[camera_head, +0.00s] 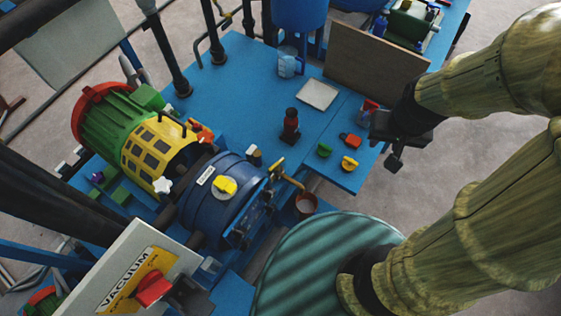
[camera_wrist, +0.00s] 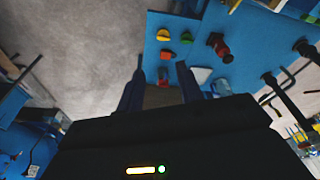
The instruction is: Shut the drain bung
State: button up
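I cannot tell for sure which part is the drain bung. A red handled piece (camera_head: 350,140), a green one (camera_head: 324,150) and a yellow one (camera_head: 349,163) sit on the blue deck's near right corner. The wrist view shows the red (camera_wrist: 166,54), green (camera_wrist: 187,37) and yellow (camera_wrist: 163,35) pieces beyond my fingertips. A brass pipe (camera_head: 288,178) ends above a small cup (camera_head: 305,204) beside the blue vessel (camera_head: 222,202). My gripper (camera_head: 385,155) hangs by the deck's right edge. In the wrist view its fingers (camera_wrist: 160,66) are apart, with nothing visibly gripped.
A dark red bottle-like object (camera_head: 290,127) and a pale tray (camera_head: 317,94) stand on the blue deck (camera_head: 235,95). A brown upright board (camera_head: 375,70) is behind my gripper. A red-handled vacuum panel (camera_head: 140,275) is at lower left. Bare floor lies right of the deck.

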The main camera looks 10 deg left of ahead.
jog(key=n+g+p, duration=0.3)
jog(key=n+p, duration=0.6)
jog(key=n, duration=2.2)
send_over(276, 164)
notch_tip(276, 164, down, 17)
jog(key=shift+f, duration=0.15)
notch_tip(276, 164, down, 17)
jog(key=b, duration=1.2)
jog(key=shift+f, duration=0.15)
